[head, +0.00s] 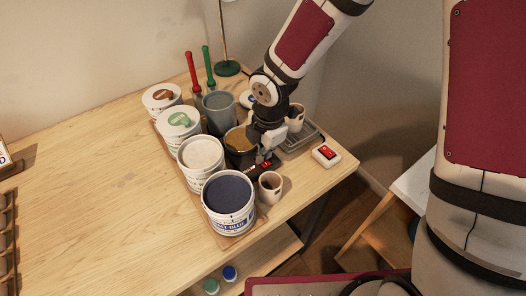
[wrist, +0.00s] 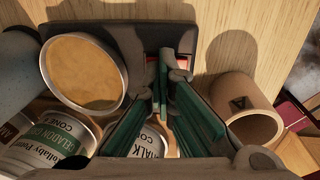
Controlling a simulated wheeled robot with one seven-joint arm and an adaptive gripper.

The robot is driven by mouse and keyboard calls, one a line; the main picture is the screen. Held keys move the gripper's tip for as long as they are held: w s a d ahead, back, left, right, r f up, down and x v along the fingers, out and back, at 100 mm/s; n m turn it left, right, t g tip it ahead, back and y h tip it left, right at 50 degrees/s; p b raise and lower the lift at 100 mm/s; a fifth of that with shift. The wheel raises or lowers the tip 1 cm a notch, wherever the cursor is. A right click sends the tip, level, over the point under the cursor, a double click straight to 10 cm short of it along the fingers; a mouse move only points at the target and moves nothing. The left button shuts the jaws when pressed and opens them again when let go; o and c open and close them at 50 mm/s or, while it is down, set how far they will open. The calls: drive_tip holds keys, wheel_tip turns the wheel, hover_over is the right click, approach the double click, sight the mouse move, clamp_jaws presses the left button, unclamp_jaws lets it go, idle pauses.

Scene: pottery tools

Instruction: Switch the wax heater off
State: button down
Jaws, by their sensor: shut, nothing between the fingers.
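The wax heater is a dark pot of golden-brown wax (head: 239,140) on a dark base, in the middle of the row of containers. In the wrist view its round wax pot (wrist: 85,72) is at left, and its dark base (wrist: 120,36) runs behind the fingers. A small red part shows at the base's front, beside the fingertips; its on or off position is not readable. My gripper (head: 267,156) is shut and empty, low over the front of the base. Its green-padded fingers (wrist: 166,68) point at the base in the wrist view; contact cannot be told.
A beige mug (head: 270,187) stands close beside the gripper and also shows in the wrist view (wrist: 240,108). A dark blue glaze tub (head: 229,205) and white tubs (head: 201,155) stand nearby. A white box with a red face (head: 326,155) lies near the table edge.

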sight(269, 165)
drive_tip(key=shift+s+d+f, duration=0.4)
drive_tip(key=shift+s+d, duration=0.05)
drive_tip(key=shift+s, duration=0.2)
wheel_tip(269, 165, up, 13)
drive_tip(key=shift+s+d+f, duration=0.15)
drive_tip(key=shift+s+f, duration=0.05)
drive_tip(key=shift+s, duration=0.1)
drive_tip(key=shift+w+d, duration=0.1)
